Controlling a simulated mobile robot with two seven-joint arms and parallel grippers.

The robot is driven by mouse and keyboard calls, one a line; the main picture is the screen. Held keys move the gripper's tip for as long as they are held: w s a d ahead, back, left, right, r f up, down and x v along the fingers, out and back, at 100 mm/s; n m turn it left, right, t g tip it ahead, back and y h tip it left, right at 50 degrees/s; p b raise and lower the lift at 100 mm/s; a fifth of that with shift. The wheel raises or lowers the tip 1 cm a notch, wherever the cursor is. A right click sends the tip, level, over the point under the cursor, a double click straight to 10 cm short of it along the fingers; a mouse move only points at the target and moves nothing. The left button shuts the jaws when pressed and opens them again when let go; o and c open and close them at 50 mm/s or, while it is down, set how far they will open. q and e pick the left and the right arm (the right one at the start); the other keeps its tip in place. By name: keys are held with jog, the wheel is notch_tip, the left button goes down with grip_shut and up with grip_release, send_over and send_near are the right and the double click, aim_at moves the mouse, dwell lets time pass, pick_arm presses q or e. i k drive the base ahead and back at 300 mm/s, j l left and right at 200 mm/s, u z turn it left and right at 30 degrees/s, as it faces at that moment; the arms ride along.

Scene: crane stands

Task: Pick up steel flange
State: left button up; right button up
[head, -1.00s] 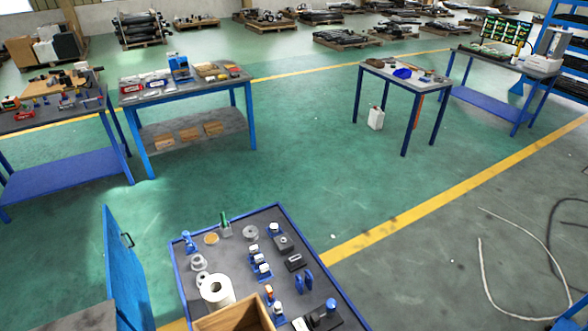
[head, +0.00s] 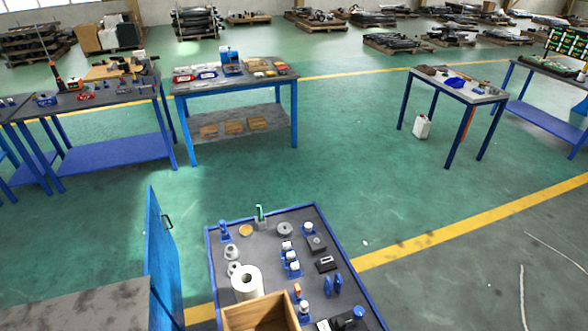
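A blue-edged table with a dark top (head: 262,276) stands close in front of me, at the bottom centre of the head view. A round grey metal disc with a raised centre (head: 285,229) lies near its far edge. Two small silvery ring-shaped parts, one farther (head: 231,252) and one nearer (head: 233,268), lie at its left side. The steel flange looks to be among these; I cannot tell which for sure. Neither of my grippers shows.
A white paper roll (head: 246,283) and a wooden box (head: 258,316) stand at the near left of the table. Small blue-and-white parts (head: 291,257) fill its middle. An open blue door (head: 163,258) stands left of it. Green floor (head: 350,190) beyond is clear.

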aim_at(285, 230)
jog(key=i+j+z, duration=0.3)
jog(key=i+j, duration=0.25)
jog(key=i+j+z, duration=0.2)
jog(key=i+j, duration=0.15)
jog(key=i+j+z, duration=0.15)
jog(key=i+j, duration=0.2)
jog(key=i+j+z, duration=0.15)
jog(key=i+j, duration=0.15)
jog(key=j, duration=0.15)
jog(key=i+j+z, duration=0.15)
jog(key=j, duration=0.25)
jog(key=i+j+z, duration=0.15)
jog(key=i+j, duration=0.15)
jog(key=j, duration=0.2)
